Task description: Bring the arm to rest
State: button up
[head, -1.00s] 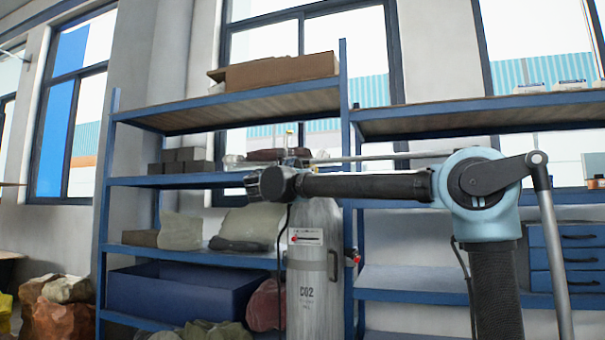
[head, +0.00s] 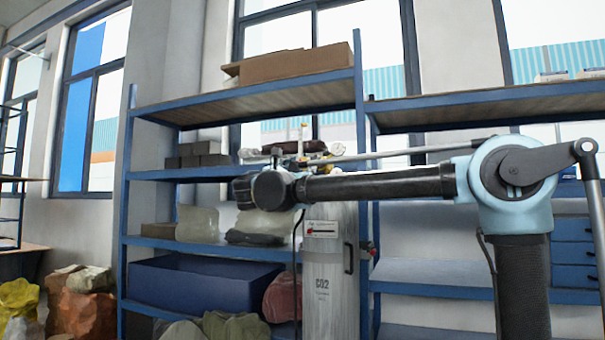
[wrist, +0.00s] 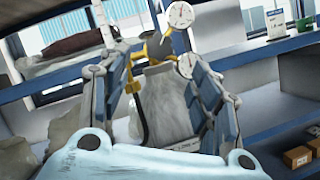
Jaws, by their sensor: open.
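My arm crosses the head view with its dark forearm (head: 375,184) nearly level, from a pale blue elbow at the right to a dark wrist joint at the left. My gripper shows in the wrist view (wrist: 162,85), with its two fingers spread apart and nothing held between them. In the head view the fingers cannot be made out. Beyond the fingers stands the grey CO2 cylinder (wrist: 168,108), with a brass valve and white dial gauges; whether it is touched cannot be told. The cylinder also shows below my wrist in the head view (head: 328,285).
Blue shelving (head: 240,107) stands behind my arm, holding a cardboard box (head: 293,66), dark blocks and a blue bin (head: 200,288). Filled bags (head: 85,310) lie at the lower left. Small boxes (wrist: 298,157) sit on a shelf at the right of the wrist view.

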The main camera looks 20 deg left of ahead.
jog(key=w+d+f+m+g+h, duration=0.1)
jog(key=w+d+f+m+g, duration=0.15)
jog(key=d+f, duration=0.55)
jog(key=w+d+f+m+g+h, duration=0.1)
jog(key=w+d+f+m+g, duration=0.3)
jog(key=d, duration=0.8)
jog(key=w+d+f+m+g+h, duration=0.1)
jog(key=d+f+g, duration=0.1)
jog(key=d+f, duration=0.65)
jog(key=s+d+f+m+g, duration=0.4)
jog(key=d+f, duration=0.4)
jog(key=d, duration=0.4)
jog(key=s+d+f+m+g+y, duration=0.2)
jog(key=s+d+f+m, duration=0.25)
jog(key=s+f, duration=0.35)
jog(key=s+d+f+m+g+y, duration=0.25)
jog(key=s+d+f, duration=0.3)
jog(key=f, duration=0.55)
jog(key=s+a+f+m+g+y, duration=0.1)
jog(key=s+f+m+y, duration=0.3)
jog(key=s+f+m, duration=0.4)
notch_tip(320, 180, down, 6)
jog(key=s+a, duration=0.1)
jog(key=s, duration=0.1)
jog(key=shift+s+f+g, duration=0.2)
jog(key=shift+s+g, duration=0.2)
jog(key=shift+y, duration=0.25)
